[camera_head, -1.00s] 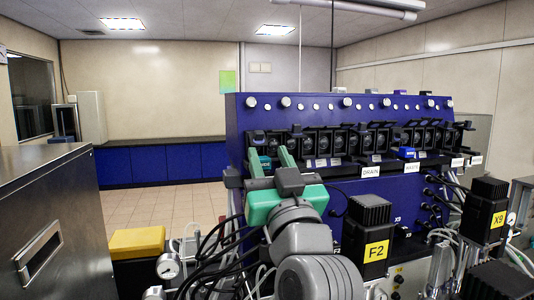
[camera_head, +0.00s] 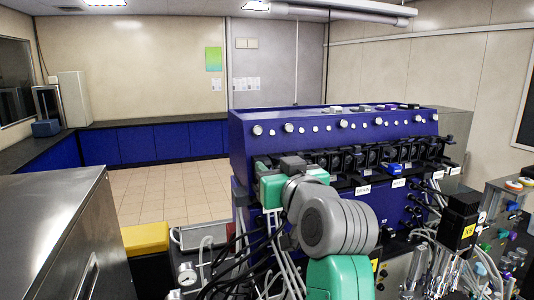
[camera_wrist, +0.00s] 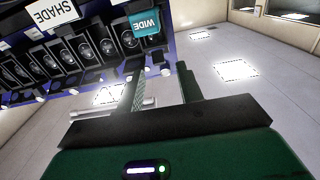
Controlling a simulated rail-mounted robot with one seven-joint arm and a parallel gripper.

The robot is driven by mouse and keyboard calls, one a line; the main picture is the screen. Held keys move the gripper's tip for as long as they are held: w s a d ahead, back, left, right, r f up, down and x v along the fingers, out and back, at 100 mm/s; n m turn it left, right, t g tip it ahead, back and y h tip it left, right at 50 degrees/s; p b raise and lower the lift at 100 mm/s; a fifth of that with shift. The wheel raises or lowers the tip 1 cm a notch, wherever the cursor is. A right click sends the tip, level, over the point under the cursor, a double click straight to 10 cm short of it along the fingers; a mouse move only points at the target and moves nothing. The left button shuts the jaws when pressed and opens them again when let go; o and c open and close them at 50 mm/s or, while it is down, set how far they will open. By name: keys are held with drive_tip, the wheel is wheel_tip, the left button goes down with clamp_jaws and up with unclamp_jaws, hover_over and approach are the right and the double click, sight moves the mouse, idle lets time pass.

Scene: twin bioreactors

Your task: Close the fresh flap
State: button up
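A row of black flap units (camera_head: 345,158) runs along the front of the blue machine (camera_head: 330,128). I cannot read a "fresh" label in either view, so I cannot tell which flap is the fresh one. In the wrist view, a teal flap (camera_wrist: 147,27) bears the label WIDE, and several dark units (camera_wrist: 80,50) stand beside it near a SHADE label (camera_wrist: 55,10). My gripper (camera_wrist: 161,82) is open and empty, its two fingers apart near the teal flap's end of the row. In the head view my arm hides the fingertips and the units behind them.
A blue flap (camera_head: 394,169) stands out farther right in the row. Black cables and pale tubes (camera_head: 275,250) hang below my gripper. A steel cabinet (camera_head: 45,225) and a yellow box (camera_head: 146,238) stand at left. The tiled floor (camera_head: 165,190) beyond is clear.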

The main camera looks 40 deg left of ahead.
sight(267, 166)
drive_tip(key=p+x, duration=0.1)
drive_tip(key=x, duration=0.3)
drive_tip(key=shift+w+a+r, duration=0.1)
drive_tip(key=shift+w+a, duration=0.1)
drive_tip(key=shift+a, duration=0.15)
